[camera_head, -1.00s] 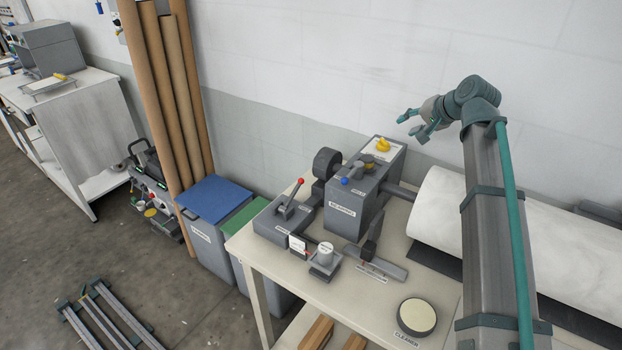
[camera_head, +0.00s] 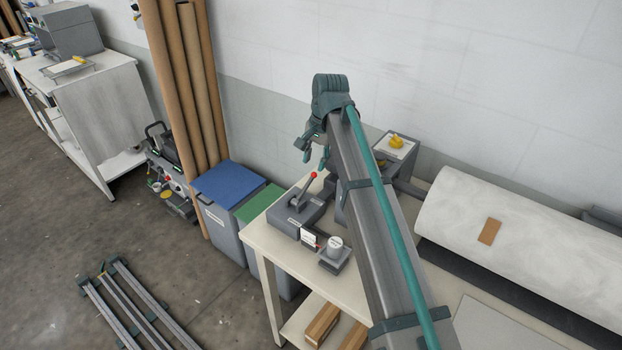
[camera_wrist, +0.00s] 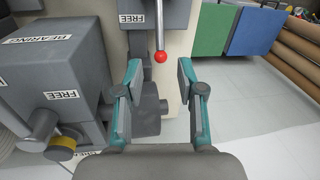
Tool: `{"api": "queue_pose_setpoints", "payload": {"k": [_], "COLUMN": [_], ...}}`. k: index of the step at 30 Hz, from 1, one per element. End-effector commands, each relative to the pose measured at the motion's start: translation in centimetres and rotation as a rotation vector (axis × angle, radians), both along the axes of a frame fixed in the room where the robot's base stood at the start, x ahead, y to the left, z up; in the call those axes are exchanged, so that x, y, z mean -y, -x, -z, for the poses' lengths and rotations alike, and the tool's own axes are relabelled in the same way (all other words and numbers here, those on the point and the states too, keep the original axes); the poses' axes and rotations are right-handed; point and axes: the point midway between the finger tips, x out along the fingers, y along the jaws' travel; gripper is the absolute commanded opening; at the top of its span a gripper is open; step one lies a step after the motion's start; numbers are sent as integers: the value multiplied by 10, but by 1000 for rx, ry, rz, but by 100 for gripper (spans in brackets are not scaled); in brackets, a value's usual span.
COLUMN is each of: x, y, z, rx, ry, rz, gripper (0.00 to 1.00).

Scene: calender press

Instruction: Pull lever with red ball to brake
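The lever (camera_head: 304,187) is a grey rod with a red ball (camera_head: 313,174) on top, rising from a grey box (camera_head: 297,215) on the table. In the head view my gripper (camera_head: 314,160) is just above and close to the red ball. In the wrist view the red ball (camera_wrist: 160,57) and its rod (camera_wrist: 159,25) lie ahead of my gripper (camera_wrist: 157,72), roughly between the lines of its spread fingers. My gripper is open and empty. The label by the lever (camera_wrist: 133,18) reads FREE.
A grey bearing box (camera_wrist: 50,75) with knobs stands at the left in the wrist view. A white roll (camera_head: 520,240) lies along the table's right. Blue (camera_head: 228,184) and green bins stand left of the table. My arm hides part of the table.

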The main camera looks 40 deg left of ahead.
Motion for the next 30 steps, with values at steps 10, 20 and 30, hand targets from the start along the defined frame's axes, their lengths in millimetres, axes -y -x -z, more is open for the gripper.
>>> {"api": "queue_pose_setpoints", "payload": {"k": [10, 20, 30], "x": [-9, -15, -15], "y": [2, 2, 2], "z": [55, 86, 89], "rx": [-1, 0, 1], "ry": [0, -2, -3], "rz": [-1, -1, -1], "gripper": [38, 38, 35]}}
